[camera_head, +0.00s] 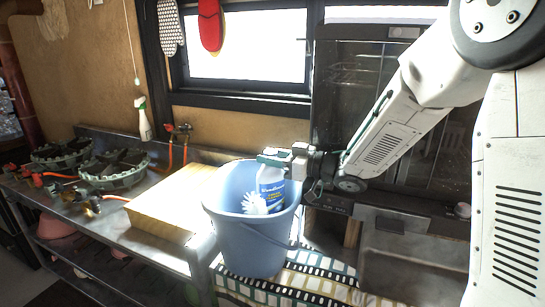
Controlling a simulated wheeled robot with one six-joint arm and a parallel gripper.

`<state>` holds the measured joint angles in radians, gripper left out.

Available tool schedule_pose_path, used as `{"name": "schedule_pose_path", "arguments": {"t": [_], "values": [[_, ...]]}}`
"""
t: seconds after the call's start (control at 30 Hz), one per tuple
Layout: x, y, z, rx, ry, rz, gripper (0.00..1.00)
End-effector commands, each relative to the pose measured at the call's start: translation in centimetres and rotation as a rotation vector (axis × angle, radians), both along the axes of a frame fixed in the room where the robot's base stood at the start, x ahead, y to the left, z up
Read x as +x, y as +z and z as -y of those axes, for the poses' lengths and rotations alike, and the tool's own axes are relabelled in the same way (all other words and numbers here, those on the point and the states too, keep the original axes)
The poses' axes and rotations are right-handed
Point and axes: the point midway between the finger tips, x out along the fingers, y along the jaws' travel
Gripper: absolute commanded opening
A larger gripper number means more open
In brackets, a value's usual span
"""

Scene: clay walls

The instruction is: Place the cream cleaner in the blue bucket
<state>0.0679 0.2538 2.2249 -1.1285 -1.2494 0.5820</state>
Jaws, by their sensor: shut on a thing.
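The blue bucket (252,245) stands upright on a patterned cloth in the middle of the view. The cream cleaner (272,187), a white bottle with a blue label, is inside the bucket's mouth, its upper part at and above the rim. My gripper (272,158) is over the bucket and shut on the bottle's top. The bottle's lower end is hidden by the bucket wall, so I cannot tell whether it touches the bottom. A white, finger-like item (255,203) shows in the bucket beside the bottle.
A yellow block (172,203) lies on the metal bench left of the bucket. Gas burners (112,170) with orange hoses stand farther left. A spray bottle (143,120) hangs at the wall. A dark oven-like cabinet (345,90) stands behind my arm. The patterned cloth (310,282) is clear in front.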

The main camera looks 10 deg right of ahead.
Motion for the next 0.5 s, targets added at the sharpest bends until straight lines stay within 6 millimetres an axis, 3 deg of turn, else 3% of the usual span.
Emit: {"name": "schedule_pose_path", "arguments": {"t": [0.13,0.17,0.23,0.5], "values": [[0.03,-0.10,-0.01,0.002,0.000,0.001,0.00],[0.01,-0.24,-0.01,0.001,0.000,-0.001,0.38],[0.01,-0.19,-0.01,0.000,0.000,0.000,0.58],[0.01,-0.14,-0.01,0.000,0.000,0.000,0.58]]}}
